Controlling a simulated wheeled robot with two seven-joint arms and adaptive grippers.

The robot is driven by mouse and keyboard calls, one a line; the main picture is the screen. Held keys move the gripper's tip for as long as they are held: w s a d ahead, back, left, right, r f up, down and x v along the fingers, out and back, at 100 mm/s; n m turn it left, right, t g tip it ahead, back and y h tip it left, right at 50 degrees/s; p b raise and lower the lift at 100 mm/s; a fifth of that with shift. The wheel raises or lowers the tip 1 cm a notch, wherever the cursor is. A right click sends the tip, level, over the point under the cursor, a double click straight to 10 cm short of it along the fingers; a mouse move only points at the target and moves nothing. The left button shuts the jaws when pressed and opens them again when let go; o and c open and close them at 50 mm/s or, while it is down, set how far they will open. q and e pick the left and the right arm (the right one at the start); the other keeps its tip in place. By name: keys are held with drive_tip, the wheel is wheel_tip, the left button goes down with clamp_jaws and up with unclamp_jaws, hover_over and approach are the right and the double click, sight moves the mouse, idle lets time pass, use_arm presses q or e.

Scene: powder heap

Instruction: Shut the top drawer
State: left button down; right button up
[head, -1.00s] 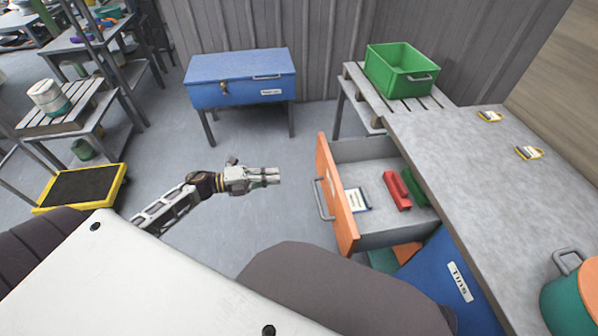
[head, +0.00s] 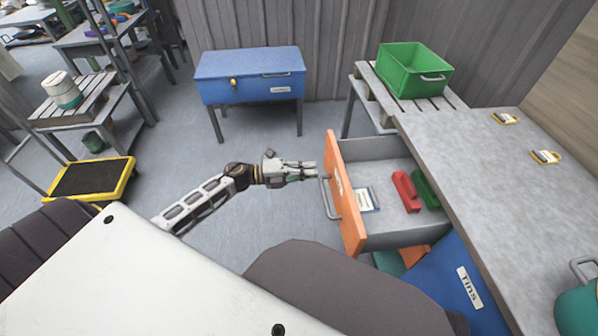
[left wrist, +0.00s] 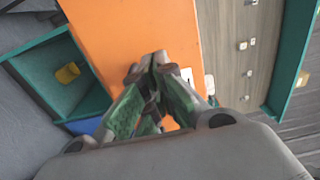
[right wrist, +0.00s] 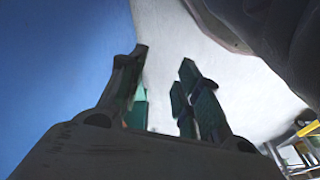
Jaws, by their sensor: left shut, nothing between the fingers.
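The top drawer (head: 388,240) is pulled out to the left from under the grey worktop. Its orange front (head: 350,205) carries a grey bar handle (head: 329,198). My left gripper (head: 314,170) is shut and empty, with its tips close to the upper end of the handle. In the left wrist view the shut fingers (left wrist: 157,62) point at the orange drawer front (left wrist: 120,35); I cannot tell whether they touch it. My right gripper (right wrist: 165,65) shows only in its wrist view, open and empty, beside a blue surface (right wrist: 60,70).
In the drawer lie a red block (head: 406,191), a green block (head: 426,188) and a labelled card (head: 366,199). A blue bin marked TINS (head: 445,275) stands below. The grey worktop (head: 480,165) is at right, a green crate (head: 413,75) behind. Floor left of the drawer is clear.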

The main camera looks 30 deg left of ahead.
sight(332, 168)
use_arm(q)
drive_tip(key=x, duration=0.2)
drive_tip(key=shift+w+d, duration=0.25)
drive_tip(key=shift+d, duration=0.05)
drive_tip(key=shift+w+d+b, duration=0.35)
drive_tip(key=shift+w+d, duration=0.05)
drive_tip(key=shift+d, duration=0.3)
use_arm(e)
drive_tip(key=shift+w+a+r, duration=0.1)
drive_tip(key=shift+w+r, duration=0.35)
drive_tip(key=shift+r, duration=0.35)
use_arm(q)
drive_tip(key=shift+w+d, duration=0.1)
use_arm(e)
drive_tip(key=shift+s+f, duration=0.15)
